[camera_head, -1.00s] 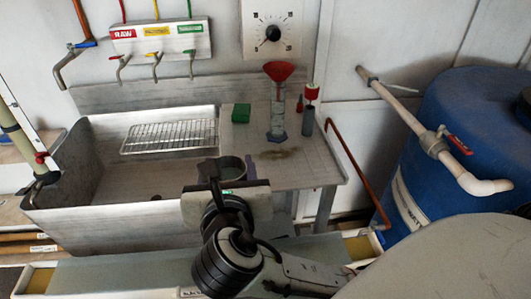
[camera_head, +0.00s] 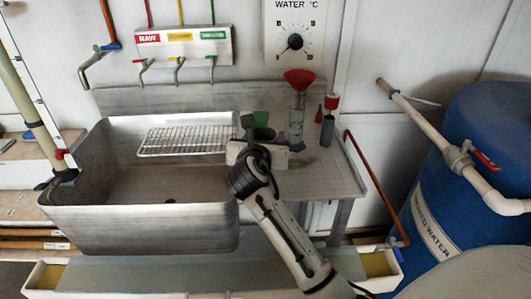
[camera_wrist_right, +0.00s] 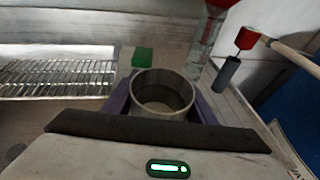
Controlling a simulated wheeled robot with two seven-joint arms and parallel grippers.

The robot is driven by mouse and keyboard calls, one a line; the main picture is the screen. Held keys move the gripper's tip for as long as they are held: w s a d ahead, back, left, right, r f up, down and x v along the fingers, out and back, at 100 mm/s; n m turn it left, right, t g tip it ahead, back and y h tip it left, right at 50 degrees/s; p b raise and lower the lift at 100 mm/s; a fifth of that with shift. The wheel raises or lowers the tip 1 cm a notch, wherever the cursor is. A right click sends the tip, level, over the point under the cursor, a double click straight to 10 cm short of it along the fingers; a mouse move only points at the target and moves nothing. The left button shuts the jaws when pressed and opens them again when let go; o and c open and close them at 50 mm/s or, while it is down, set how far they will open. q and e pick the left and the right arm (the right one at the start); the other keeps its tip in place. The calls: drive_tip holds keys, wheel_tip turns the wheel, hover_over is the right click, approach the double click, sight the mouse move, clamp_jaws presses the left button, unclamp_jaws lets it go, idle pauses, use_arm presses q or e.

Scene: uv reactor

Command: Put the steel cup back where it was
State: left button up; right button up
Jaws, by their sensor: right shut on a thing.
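The steel cup (camera_wrist_right: 163,94) sits between the purple fingers of my right gripper (camera_wrist_right: 160,104) in the right wrist view, which is shut on it. The cup is upright and its open rim faces the camera. In the head view my right gripper (camera_head: 262,136) is over the steel drainboard to the right of the sink basin. There the cup (camera_head: 264,133) is mostly hidden behind my wrist. I cannot tell whether the cup's base touches the drainboard. My left gripper is not in view.
A green block (camera_head: 261,118) lies just behind the cup. A glass cylinder with a red funnel (camera_head: 299,82) and a dark tube (camera_head: 327,131) stand to the right. A wire rack (camera_head: 185,140) spans the sink basin (camera_head: 140,220) on the left. A blue barrel (camera_head: 470,180) stands far right.

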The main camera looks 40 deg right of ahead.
drive_tip(key=shift+f+b, duration=0.35)
drive_tip(key=shift+f, duration=1.65)
drive_tip(key=shift+f, duration=0.1)
drive_tip(key=o, duration=1.4)
drive_tip(key=shift+f, duration=0.1)
drive_tip(key=shift+s+a+r, duration=0.25)
drive_tip(key=shift+a, duration=0.05)
drive_tip(key=v, duration=0.6)
drive_tip(key=shift+s+a+p, duration=0.1)
drive_tip(key=shift+p, duration=0.2)
drive_tip(key=shift+s+a+r, duration=0.15)
drive_tip(key=shift+s, duration=0.05)
